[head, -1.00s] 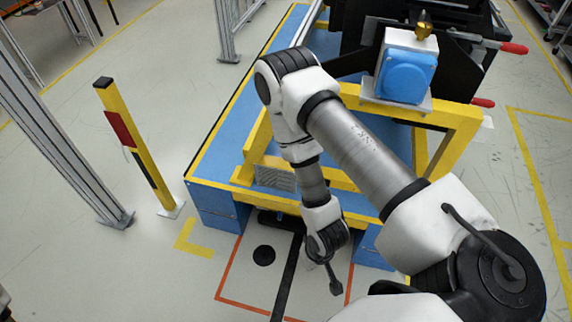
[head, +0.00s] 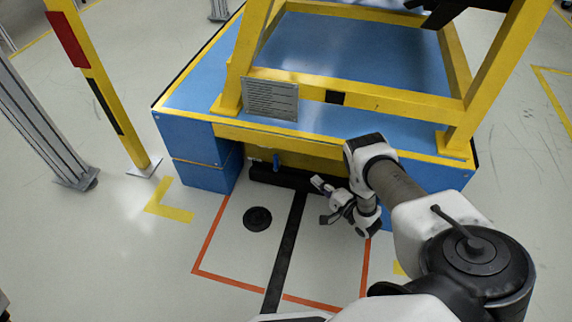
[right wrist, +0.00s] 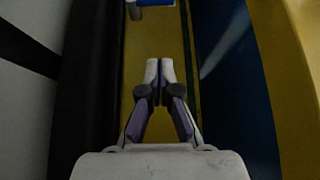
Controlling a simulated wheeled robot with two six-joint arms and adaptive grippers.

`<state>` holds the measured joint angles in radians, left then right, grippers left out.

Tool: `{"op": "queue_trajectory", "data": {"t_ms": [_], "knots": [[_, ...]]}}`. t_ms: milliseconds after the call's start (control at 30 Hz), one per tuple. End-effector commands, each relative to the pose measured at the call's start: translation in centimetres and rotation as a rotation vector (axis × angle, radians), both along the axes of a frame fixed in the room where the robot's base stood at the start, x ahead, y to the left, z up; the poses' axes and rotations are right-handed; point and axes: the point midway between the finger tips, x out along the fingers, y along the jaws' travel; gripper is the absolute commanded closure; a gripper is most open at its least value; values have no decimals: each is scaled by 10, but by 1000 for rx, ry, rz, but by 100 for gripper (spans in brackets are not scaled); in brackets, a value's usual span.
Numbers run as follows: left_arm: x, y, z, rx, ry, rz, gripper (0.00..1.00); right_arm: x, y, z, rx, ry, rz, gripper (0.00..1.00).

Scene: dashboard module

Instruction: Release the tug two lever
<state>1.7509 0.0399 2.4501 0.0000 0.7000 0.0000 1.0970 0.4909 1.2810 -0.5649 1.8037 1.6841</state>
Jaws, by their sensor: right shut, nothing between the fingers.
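A small blue piece (head: 276,161), likely the lever, stands in the recess under the front edge of the blue and yellow cart (head: 185,178). It also shows at the top edge of the right wrist view (right wrist: 155,3), mostly cut off, with a white part beside it. My right gripper (head: 317,183) is low in front of the cart, to the right of the blue piece and apart from it. In the right wrist view its fingers (right wrist: 159,66) are together and empty, pointing toward the blue piece. My left gripper is not in view.
A black bar (head: 285,178) runs low along the recess. A grey text plate (head: 270,99) is on the yellow frame above. A yellow post (head: 95,85) stands at left. The floor in front has a black strip (head: 285,255) and orange lines.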

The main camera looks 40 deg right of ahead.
Motion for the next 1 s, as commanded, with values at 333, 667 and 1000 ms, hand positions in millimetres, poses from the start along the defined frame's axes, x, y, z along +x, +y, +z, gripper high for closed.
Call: {"op": "queue_trajectory", "data": {"t_ms": [333,667,1000], "knots": [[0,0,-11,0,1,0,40,23,3,-2,-2,-1,-1,100],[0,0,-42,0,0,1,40,94,12,-4,-3,-1,0,100],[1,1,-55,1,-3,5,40,124,43,-1,-1,3,-2,100]]}}
